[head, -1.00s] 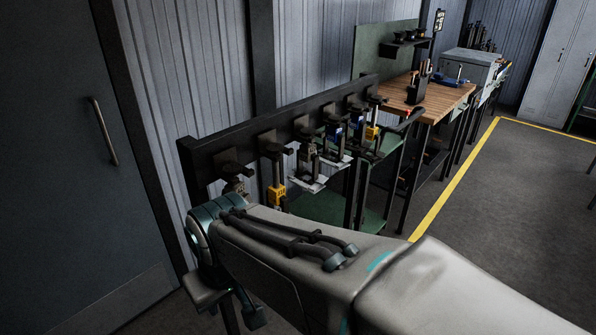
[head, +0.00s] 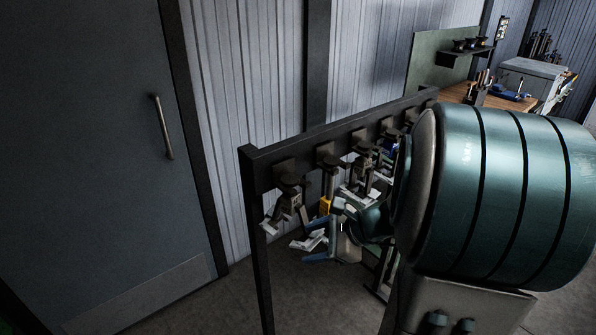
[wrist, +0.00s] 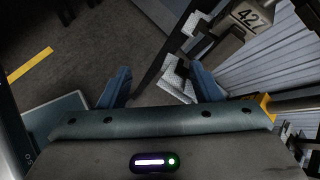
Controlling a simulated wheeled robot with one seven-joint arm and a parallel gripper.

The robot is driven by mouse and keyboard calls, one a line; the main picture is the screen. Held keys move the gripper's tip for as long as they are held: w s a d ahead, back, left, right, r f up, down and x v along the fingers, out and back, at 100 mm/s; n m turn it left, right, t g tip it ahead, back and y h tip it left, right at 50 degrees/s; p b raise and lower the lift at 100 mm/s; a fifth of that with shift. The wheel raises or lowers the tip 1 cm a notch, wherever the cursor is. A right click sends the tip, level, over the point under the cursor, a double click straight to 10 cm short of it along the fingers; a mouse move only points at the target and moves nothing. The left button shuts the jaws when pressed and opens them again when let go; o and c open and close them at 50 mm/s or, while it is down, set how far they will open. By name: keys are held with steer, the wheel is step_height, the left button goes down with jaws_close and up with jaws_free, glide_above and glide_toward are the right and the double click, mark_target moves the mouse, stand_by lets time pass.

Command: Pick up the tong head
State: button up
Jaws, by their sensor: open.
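Several tong heads hang in a row from a dark rack. The leftmost tong head (head: 288,204), grey with pale jaw pads, hangs at the rack's near end. My gripper (head: 312,242) is open, its blue fingers pointing left, low and just right of it. In the wrist view, a grey tong head marked 427 (wrist: 238,24) with white textured pads is ahead at upper right. The open gripper also shows there (wrist: 162,75); its right finger is close beside the lower pad, contact unclear. Which tong head the task means cannot be told.
The dark rack beam (head: 310,137) and its near post (head: 262,265) stand close to my gripper. A grey door (head: 100,150) is at left. A workbench (head: 462,92) stands at the back right. My arm hides the rack's right part.

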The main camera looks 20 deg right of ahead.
mark_target(324, 205)
steer(key=w+d+m+t+h+p, duration=0.1)
steer(key=w+d+m+t+h, duration=0.2)
steer(key=d+m+t, duration=0.6)
steer(key=w+f+g, duration=0.1)
steer(key=w, duration=0.2)
steer(key=w+d+f+m+g+p, duration=0.1)
steer(key=w, duration=0.1)
steer(key=w+f+g, duration=0.1)
steer(key=w, duration=0.2)
steer(key=shift+w+d+f+m, duration=0.1)
steer(key=shift+w+d+m, duration=0.2)
steer(key=shift+w+m, duration=0.1)
steer(key=shift+p+x, duration=0.75)
steer(key=shift+x, duration=1.45)
jaws_close()
